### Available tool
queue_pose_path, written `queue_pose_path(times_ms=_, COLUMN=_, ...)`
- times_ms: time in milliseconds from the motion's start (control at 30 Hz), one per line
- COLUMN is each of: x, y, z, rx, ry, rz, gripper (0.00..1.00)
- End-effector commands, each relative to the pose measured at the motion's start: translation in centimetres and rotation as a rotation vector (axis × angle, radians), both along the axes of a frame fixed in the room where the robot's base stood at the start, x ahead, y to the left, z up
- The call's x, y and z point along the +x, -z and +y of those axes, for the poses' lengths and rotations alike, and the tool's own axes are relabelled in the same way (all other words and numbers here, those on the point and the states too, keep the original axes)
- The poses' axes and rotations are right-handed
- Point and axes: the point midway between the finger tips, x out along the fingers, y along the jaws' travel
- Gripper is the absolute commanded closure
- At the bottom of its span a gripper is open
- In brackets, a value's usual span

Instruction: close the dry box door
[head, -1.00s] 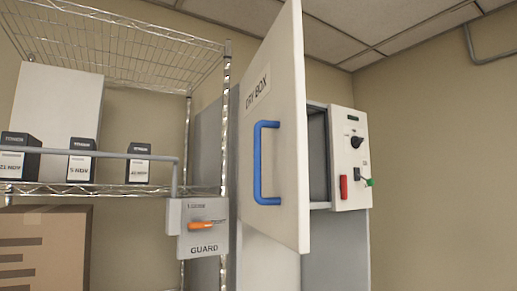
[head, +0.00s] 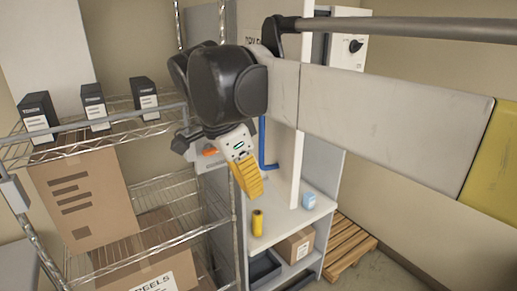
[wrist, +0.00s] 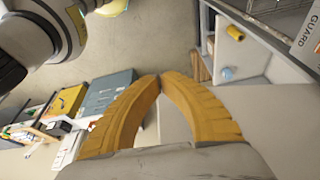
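The dry box door (head: 284,165) is a white panel standing open, swung out from the cabinet; my arm covers its upper part and most of its label. Its blue handle (head: 263,150) shows partly, beside my gripper. My gripper (head: 253,193), with yellow fingers, hangs in front of and left of the handle in the head view, pointing down. In the wrist view the fingertips (wrist: 161,76) meet with nothing visible between them. I cannot tell whether the gripper touches the door. The handle does not show clearly in the wrist view.
The GUARD box (head: 207,160) with an orange lever sits close behind my gripper. A wire shelf (head: 160,120) with black boxes and cartons stands left. A yellow roll (head: 257,222) and blue item (head: 309,200) lie on the counter under the door. A wooden pallet (head: 350,246) is right.

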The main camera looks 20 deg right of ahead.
Motion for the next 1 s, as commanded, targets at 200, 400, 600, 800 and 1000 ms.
queue_pose_path(times_ms=200, x=1.0, y=-5.2, z=1.2, rx=-0.047, ry=0.157, rz=-0.011, gripper=1.0)
queue_pose_path(times_ms=400, x=1.1, y=-3.9, z=0.7, rx=-0.052, ry=0.177, rz=-0.015, gripper=1.0)
queue_pose_path(times_ms=600, x=1.1, y=-0.3, z=-0.8, rx=-0.051, ry=0.176, rz=-0.014, gripper=1.0)
queue_pose_path(times_ms=800, x=1.2, y=3.6, z=-2.3, rx=-0.051, ry=0.175, rz=-0.015, gripper=1.0)
queue_pose_path(times_ms=1000, x=1.3, y=3.9, z=-5.2, rx=-0.052, ry=0.177, rz=-0.015, gripper=1.0)
